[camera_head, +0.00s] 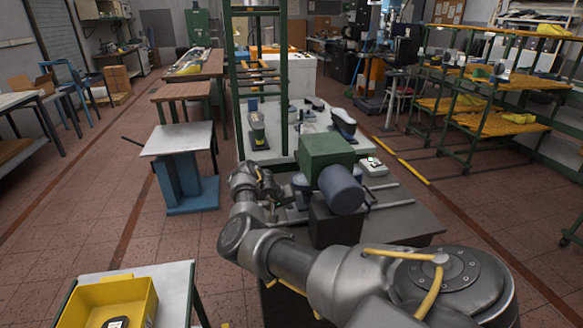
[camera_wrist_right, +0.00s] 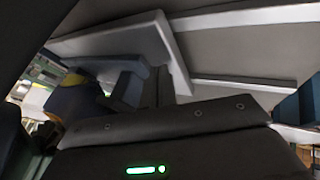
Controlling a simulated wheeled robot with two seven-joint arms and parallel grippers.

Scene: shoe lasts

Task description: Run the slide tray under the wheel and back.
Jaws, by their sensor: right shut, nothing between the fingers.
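A machine with a green housing (camera_head: 326,155) and a dark blue motor (camera_head: 341,187) stands on a dark bench (camera_head: 412,222) in the middle of the head view. Two pale rails (camera_head: 386,196) run across the bench. I cannot clearly make out the wheel; a blue-grey part (camera_head: 301,188) shows left of the motor. My right gripper (camera_head: 274,203) is at the left side of the machine, low by the bench, its fingertips mostly hidden. It is shut and empty. In the right wrist view, a light grey plate (camera_wrist_right: 115,42), possibly the slide tray, is close ahead. My left gripper is out of view.
A control box (camera_head: 374,167) with a green light sits behind the rails. A white table (camera_head: 273,153) with shoe lasts stands beyond. A small blue-legged table (camera_head: 178,138) is left, and a yellow bin (camera_head: 145,302) is at lower left. Shelves stand right.

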